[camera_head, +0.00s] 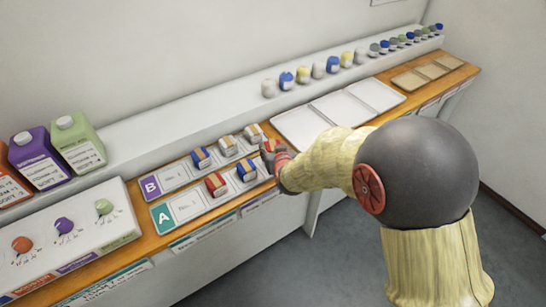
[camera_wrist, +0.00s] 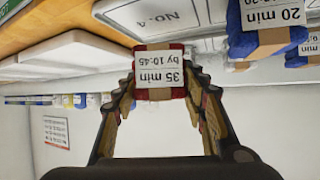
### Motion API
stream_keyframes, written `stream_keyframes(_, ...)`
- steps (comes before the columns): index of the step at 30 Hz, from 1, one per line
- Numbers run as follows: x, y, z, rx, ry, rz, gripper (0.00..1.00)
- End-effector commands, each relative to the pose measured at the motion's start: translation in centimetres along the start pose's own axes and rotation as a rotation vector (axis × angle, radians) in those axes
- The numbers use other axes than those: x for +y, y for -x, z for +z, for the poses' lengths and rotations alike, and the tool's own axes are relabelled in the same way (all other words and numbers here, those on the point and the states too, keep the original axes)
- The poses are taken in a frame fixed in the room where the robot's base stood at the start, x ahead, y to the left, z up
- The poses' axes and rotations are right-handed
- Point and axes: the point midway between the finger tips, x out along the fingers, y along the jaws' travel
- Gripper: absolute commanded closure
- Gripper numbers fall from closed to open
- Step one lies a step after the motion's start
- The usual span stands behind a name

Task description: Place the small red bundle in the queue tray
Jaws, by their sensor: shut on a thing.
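My gripper (camera_head: 274,158) is shut on a small red bundle (camera_wrist: 160,58) with a tan band and a label reading "35 min by 10:45". In the wrist view both fingers (camera_wrist: 160,88) press its sides. In the head view the bundle is mostly hidden by my gripper, near the right end of the A and B strips. Another red bundle (camera_head: 215,184) lies on the A strip (camera_head: 162,217). A white three-part tray (camera_head: 309,145) lies just beyond my gripper and looks empty. I cannot read which tray is the queue tray.
A tan three-part tray (camera_head: 411,80) lies at the far right. A raised ledge (camera_head: 220,115) with several small containers runs behind. Jugs (camera_head: 78,142) stand at left.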

Motion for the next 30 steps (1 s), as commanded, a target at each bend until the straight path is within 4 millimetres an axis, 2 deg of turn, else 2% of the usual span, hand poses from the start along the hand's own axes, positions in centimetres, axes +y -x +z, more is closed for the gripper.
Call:
stream_keyframes(5,0.1,-1.3,0.5,0.001,0.0,0.0,0.83)
stream_keyframes(9,0.1,-2.4,2.5,-0.002,0.001,0.0,0.83)
stream_keyframes(12,0.1,-2.8,3.1,0.001,0.0,-0.001,0.83)
stream_keyframes(23,0.1,-2.9,3.4,0.002,0.0,-0.001,0.83)
stream_keyframes(24,0.1,-2.9,3.5,0.001,0.0,0.0,0.57)
stream_keyframes(30,0.1,-2.9,3.4,0.001,0.0,-0.001,0.46)
